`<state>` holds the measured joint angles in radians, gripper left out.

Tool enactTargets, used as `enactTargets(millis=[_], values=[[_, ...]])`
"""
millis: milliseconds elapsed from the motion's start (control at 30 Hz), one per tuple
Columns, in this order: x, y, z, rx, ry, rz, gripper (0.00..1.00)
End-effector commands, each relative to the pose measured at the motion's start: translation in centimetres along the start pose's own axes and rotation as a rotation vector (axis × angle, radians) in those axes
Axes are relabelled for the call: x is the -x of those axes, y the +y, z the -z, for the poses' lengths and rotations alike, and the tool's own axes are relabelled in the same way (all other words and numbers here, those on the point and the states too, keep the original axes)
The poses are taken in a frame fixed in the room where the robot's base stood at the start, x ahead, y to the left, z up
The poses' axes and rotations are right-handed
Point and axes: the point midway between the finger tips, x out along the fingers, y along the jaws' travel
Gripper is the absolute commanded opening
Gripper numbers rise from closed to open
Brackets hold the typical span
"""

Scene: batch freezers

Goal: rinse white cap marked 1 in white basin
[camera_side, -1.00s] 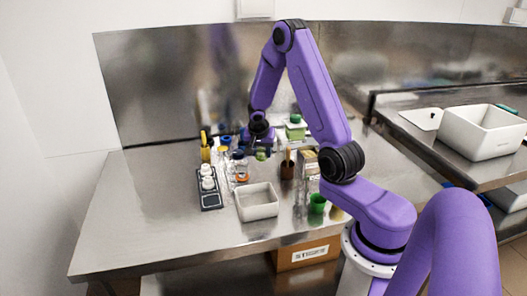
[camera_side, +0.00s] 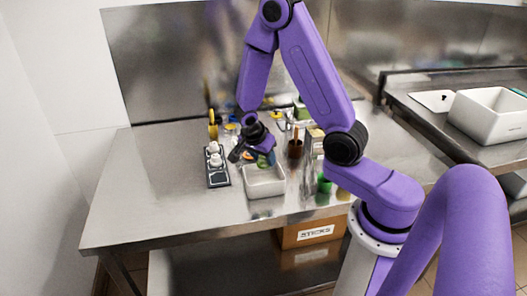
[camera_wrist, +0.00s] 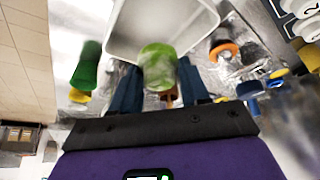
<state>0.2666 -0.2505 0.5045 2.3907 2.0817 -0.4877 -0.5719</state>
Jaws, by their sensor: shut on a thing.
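My gripper (camera_side: 253,158) is at the back edge of the white basin (camera_side: 265,189), low over it. In the wrist view, my gripper (camera_wrist: 155,85) is shut on a green-topped thing (camera_wrist: 157,62), blurred, and the white basin (camera_wrist: 122,42) lies just beyond it. Two white caps stand upright on a dark rack (camera_side: 218,182) left of the basin: a rear cap (camera_side: 213,147) and a front cap (camera_side: 216,160). My gripper is apart from both. Their marks are too small to read in the side view.
A green cup (camera_side: 324,183) and a brown holder (camera_side: 295,149) stand right of the basin. In the wrist view, an orange-ringed jar (camera_wrist: 223,48) is close beside the held thing. Several bottles crowd behind. The table's left side is clear.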

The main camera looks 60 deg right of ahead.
Motion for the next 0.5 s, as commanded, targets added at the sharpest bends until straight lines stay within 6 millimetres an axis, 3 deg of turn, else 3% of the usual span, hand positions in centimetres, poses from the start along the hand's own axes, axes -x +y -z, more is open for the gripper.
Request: enactTargets(millis=[500], values=[[-3.7,-0.1,-1.6,0.003,0.002,-0.001,0.16]])
